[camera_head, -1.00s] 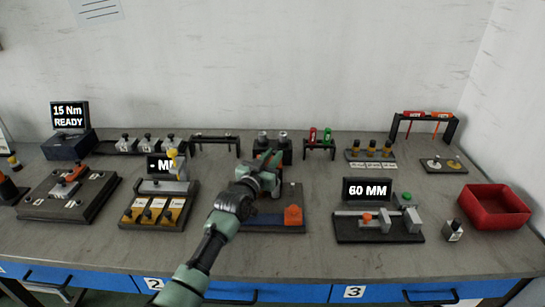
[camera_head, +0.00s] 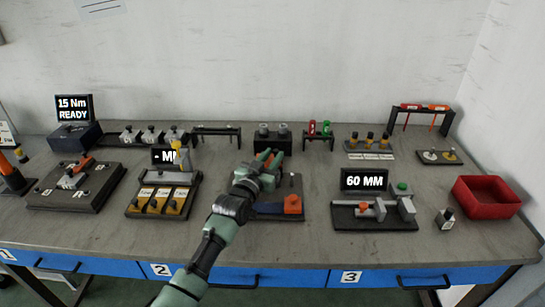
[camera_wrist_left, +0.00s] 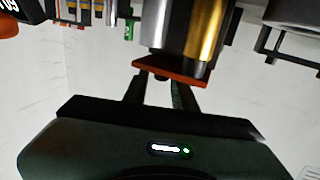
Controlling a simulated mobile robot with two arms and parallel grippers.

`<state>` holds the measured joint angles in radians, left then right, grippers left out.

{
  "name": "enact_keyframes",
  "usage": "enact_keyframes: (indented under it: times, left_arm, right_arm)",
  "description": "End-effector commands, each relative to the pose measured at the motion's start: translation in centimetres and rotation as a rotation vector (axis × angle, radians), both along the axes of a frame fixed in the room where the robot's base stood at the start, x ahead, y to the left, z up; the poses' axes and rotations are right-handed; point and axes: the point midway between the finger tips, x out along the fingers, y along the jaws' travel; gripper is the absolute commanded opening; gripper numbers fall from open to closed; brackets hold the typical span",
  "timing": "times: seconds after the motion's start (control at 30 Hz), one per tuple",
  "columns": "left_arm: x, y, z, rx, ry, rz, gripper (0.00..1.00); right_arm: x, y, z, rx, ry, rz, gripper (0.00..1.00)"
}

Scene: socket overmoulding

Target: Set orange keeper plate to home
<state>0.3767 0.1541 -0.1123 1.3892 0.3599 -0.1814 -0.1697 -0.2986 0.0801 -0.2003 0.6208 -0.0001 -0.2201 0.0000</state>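My left gripper (camera_head: 270,160) is over the middle fixture (camera_head: 277,208) in the head view, in front of the wall-side racks. An orange-red plate (camera_wrist_left: 185,72) shows at its fingertips in the left wrist view, with a silver cylinder (camera_wrist_left: 155,25) and a brass one (camera_wrist_left: 203,30) just beyond it. The two fingers have a gap between them. Whether they grip the plate is hidden. An orange block (camera_head: 292,204) sits at the right front of the middle fixture. My right gripper is not in view.
To the right stand a gauge with a "60 MM" display (camera_head: 365,180) and a red bin (camera_head: 487,197). To the left is a station with yellow blocks (camera_head: 163,200). A dark twin-post holder (camera_head: 272,138) stands behind the gripper. The front bench strip is clear.

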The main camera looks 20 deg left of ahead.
Motion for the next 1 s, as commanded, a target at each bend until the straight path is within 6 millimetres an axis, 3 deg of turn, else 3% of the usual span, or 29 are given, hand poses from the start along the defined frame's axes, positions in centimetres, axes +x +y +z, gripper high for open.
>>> enact_keyframes:
  times: [0.43, 1.0]
  left_arm:
    - [-6.7, 0.7, -0.2, 0.001, 0.003, 0.0, 0.27]
    - [-7.4, 0.8, -0.1, 0.0, 0.002, 0.0, 0.27]
  right_arm:
    - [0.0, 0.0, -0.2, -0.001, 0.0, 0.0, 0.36]
    - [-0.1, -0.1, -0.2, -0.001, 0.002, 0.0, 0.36]
